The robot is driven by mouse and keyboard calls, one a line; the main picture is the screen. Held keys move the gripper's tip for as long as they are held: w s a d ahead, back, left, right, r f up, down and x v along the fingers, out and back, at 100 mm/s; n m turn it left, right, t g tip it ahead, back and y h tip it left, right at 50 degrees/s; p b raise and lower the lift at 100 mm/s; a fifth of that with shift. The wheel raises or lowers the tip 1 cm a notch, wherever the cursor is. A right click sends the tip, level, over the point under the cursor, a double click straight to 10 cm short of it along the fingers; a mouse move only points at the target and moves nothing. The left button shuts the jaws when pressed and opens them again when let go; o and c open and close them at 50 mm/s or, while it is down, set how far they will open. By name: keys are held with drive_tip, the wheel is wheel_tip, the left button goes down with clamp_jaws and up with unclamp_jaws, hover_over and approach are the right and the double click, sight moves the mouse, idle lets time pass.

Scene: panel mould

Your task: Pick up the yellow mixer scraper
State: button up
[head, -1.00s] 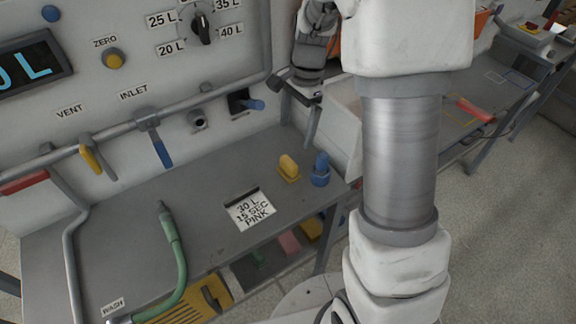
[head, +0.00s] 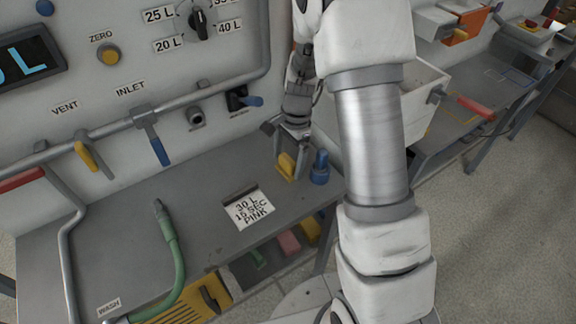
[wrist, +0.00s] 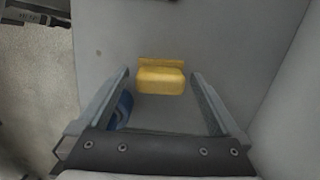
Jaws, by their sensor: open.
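The yellow mixer scraper (head: 286,165) stands on the grey bench top near its right end, beside a blue plug-like object (head: 319,168). In the wrist view the yellow scraper (wrist: 161,79) lies ahead, between and slightly beyond the fingertips. My gripper (head: 291,150) is open and reaches down from above at the scraper in the head view. In the wrist view my gripper (wrist: 160,76) has a finger on each side, with nothing held. I cannot tell whether either finger touches the scraper.
The blue object also shows in the wrist view (wrist: 124,108), close to the left finger. A white label card (head: 248,208) and a green hose (head: 172,252) are on the bench. The panel wall with pipe and valve handles (head: 158,148) rises behind. Bare bench lies left of the scraper.

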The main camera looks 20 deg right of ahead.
sight(288, 158)
drive_tip(key=c, duration=1.4)
drive_tip(key=shift+r, duration=0.15)
wheel_tip(288, 158, up, 10)
drive_tip(key=shift+f+p, duration=0.1)
drive_tip(key=shift+p, duration=0.5)
drive_tip(key=o, duration=0.8)
drive_tip(key=c, duration=0.6)
